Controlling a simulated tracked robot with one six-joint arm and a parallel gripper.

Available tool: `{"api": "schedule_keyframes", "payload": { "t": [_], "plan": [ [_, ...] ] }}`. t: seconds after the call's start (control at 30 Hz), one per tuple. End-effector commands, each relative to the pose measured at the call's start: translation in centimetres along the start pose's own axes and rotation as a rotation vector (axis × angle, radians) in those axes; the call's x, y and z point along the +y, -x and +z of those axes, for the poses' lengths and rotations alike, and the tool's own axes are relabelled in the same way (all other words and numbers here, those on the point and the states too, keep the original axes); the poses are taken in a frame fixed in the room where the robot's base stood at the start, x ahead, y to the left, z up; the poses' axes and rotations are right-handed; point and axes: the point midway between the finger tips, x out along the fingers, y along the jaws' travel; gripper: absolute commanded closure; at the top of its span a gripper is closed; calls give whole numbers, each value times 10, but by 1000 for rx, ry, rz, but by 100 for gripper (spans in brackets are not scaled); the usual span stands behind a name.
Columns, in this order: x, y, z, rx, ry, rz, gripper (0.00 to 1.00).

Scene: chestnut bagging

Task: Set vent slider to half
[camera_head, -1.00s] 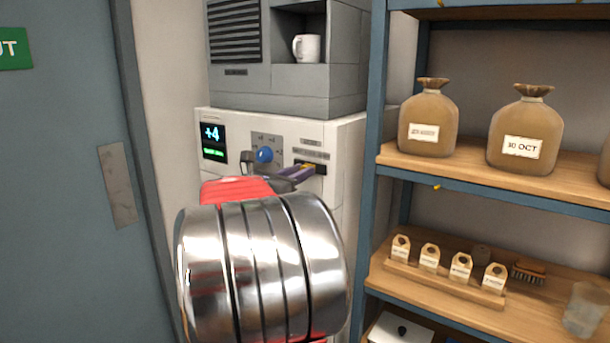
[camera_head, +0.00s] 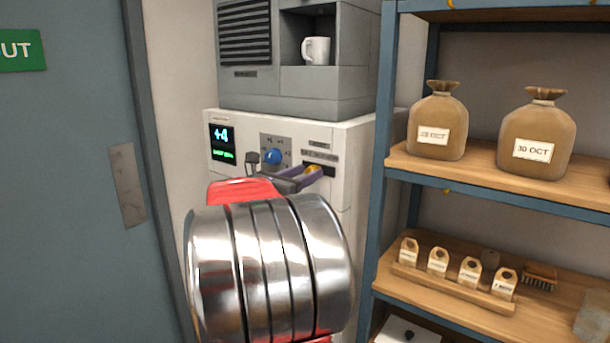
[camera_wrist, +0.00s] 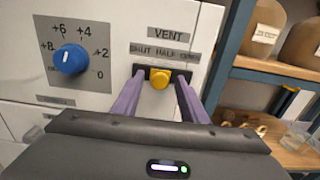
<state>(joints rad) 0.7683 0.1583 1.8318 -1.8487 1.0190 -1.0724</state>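The vent slider is a yellow knob (camera_wrist: 160,78) in a dark slot on the white panel, under the labels VENT and SHUT HALF OPEN. In the wrist view the knob sits about mid-slot, below HALF, with dark slot on both sides. It also shows in the head view (camera_head: 313,169), partly hidden by a finger. My gripper (camera_wrist: 160,82) is open, its two purple fingers on either side of the knob with a gap to each. In the head view my gripper (camera_head: 306,176) reaches the panel from the lower left.
A blue dial (camera_wrist: 70,59) with marks 0 to +8 is left of the slot; a display (camera_head: 221,139) reads +4. A white mug (camera_head: 316,50) stands in a niche above. A shelf rack (camera_head: 376,150) with sacks stands close on the right; a door (camera_head: 70,180) is left.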

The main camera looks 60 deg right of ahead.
Motion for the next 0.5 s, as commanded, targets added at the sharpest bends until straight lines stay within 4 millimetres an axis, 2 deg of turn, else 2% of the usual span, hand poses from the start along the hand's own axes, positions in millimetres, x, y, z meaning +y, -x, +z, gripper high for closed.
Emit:
{"api": "schedule_keyframes", "payload": {
  "t": [0.17,0.5],
  "plan": [
    [1,16,1,0,-1,3,61],
    [2,73,0,-1,0,5,61]
  ]
}}
